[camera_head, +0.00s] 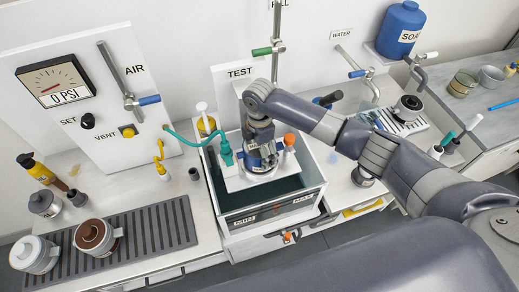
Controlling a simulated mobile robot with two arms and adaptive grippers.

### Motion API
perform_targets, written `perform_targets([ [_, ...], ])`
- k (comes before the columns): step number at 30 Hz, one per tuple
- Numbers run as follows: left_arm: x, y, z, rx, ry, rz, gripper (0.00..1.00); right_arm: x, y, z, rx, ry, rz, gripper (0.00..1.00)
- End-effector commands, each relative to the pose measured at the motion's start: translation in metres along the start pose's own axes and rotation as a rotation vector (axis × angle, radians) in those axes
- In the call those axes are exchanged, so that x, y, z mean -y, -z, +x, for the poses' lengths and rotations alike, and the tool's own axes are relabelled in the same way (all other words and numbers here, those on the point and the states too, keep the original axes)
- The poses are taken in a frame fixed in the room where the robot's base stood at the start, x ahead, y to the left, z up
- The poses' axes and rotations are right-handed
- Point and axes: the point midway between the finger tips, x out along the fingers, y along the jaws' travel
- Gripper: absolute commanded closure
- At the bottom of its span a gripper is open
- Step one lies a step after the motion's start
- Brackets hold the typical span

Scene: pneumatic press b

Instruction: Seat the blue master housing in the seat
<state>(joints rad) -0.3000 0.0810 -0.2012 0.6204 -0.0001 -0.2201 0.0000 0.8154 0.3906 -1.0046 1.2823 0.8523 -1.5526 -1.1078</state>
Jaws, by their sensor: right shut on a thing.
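My right arm reaches in from the right, and my right gripper (260,152) points down over the test tank. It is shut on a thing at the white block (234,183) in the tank. A bit of blue shows around the fingers, which looks like the blue master housing (252,161). The gripper covers most of it and hides the seat, so I cannot tell whether the housing rests fully in it. My left gripper is not in view.
The open tank (318,190) has raised walls close around the gripper. A teal fitting (226,153) with a hose and an orange-topped post (289,141) stand beside it. The AIR panel (98,95) is at left.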

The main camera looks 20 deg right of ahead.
Motion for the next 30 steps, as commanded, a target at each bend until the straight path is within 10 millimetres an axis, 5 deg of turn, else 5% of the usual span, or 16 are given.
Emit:
perform_targets([
  [30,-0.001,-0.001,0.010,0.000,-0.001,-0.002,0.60,-0.001,0.000,0.018,-0.001,-0.002,0.001,0.60],
])
